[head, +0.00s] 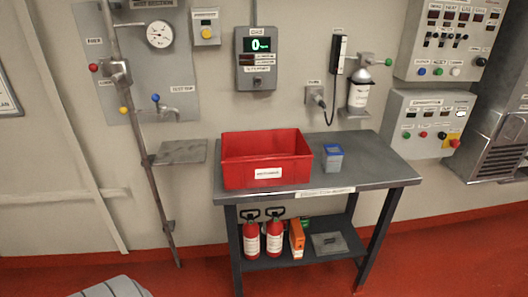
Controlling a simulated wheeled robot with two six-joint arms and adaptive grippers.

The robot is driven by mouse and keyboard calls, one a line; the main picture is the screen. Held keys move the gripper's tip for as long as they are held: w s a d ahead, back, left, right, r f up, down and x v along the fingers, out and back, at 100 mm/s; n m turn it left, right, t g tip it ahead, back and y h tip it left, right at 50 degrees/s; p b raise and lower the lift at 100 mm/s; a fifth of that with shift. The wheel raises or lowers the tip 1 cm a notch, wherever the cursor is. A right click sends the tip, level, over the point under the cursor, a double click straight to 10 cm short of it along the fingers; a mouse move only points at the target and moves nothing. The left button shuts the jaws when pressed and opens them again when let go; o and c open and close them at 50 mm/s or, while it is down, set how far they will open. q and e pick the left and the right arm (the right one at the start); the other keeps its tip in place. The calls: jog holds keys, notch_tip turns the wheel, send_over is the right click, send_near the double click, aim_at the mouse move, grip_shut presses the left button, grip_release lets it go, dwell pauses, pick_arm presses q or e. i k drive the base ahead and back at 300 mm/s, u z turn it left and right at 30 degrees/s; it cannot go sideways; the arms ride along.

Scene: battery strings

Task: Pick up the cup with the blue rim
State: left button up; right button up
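A small cup (333,161) stands on the grey metal table (377,160), just right of the red bin. Its rim and upper part are blue, and its lower body is paler grey-blue. It appears upright, with a small pale mark on its front. It is apart from any gripper. Neither of my grippers can be made out in the head view, so their state is not shown.
A red bin (267,173) with a white label fills the table's left half. Fire extinguishers (273,238), an orange box (297,238) and a grey flat item (329,243) sit on the lower shelf. A bottle (359,93) hangs behind the table. The tabletop right of the cup is clear.

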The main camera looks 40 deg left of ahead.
aim_at(332, 154)
jog(key=u, duration=0.75)
jog(key=k, duration=0.45)
jog(key=z, duration=1.65)
jog(key=i, duration=1.2)
jog(key=u, duration=0.35)
jog(key=i, duration=0.85)
jog(key=u, duration=0.75)
